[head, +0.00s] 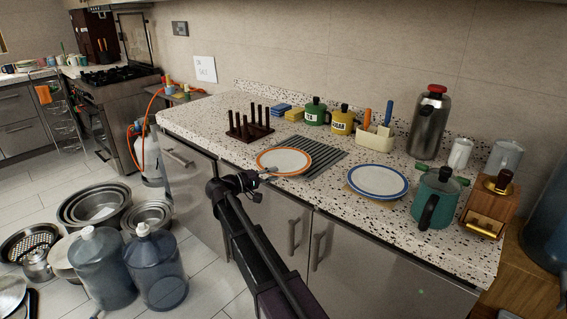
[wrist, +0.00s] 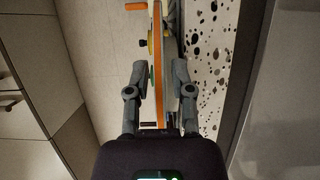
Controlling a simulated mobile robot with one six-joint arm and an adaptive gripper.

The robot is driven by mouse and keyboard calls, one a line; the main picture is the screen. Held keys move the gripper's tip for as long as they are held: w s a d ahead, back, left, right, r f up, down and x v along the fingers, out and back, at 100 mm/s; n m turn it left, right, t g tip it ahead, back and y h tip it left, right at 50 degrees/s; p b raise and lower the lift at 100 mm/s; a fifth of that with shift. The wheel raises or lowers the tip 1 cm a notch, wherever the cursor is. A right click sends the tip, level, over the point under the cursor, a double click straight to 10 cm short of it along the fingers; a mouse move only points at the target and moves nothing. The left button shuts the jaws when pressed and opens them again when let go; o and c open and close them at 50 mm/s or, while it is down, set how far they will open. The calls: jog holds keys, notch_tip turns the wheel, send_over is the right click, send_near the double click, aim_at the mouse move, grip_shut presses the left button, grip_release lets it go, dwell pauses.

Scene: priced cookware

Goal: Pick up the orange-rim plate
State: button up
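The orange-rim plate (head: 284,161) is white with an orange band. It lies flat on the left part of a dark ribbed mat (head: 326,156), near the counter's front edge. My gripper (head: 268,174) is at the plate's front left rim. In the wrist view the plate (wrist: 160,100) shows edge-on as an orange and white strip between the two fingers of my gripper (wrist: 159,65). The fingers are apart, with a visible gap on the left side of the strip. The right finger is close to the plate; whether it touches is unclear.
A blue-rim plate (head: 377,181) lies to the right, with a teal pot (head: 434,200) beyond it. A dark peg rack (head: 248,127) stands behind left. Green (head: 315,113) and yellow (head: 343,119) canisters stand behind the mat. Jugs (head: 158,268) and pans stand on the floor.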

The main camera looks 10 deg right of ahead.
aim_at(280, 171)
jog(key=shift+x, duration=1.55)
grip_shut()
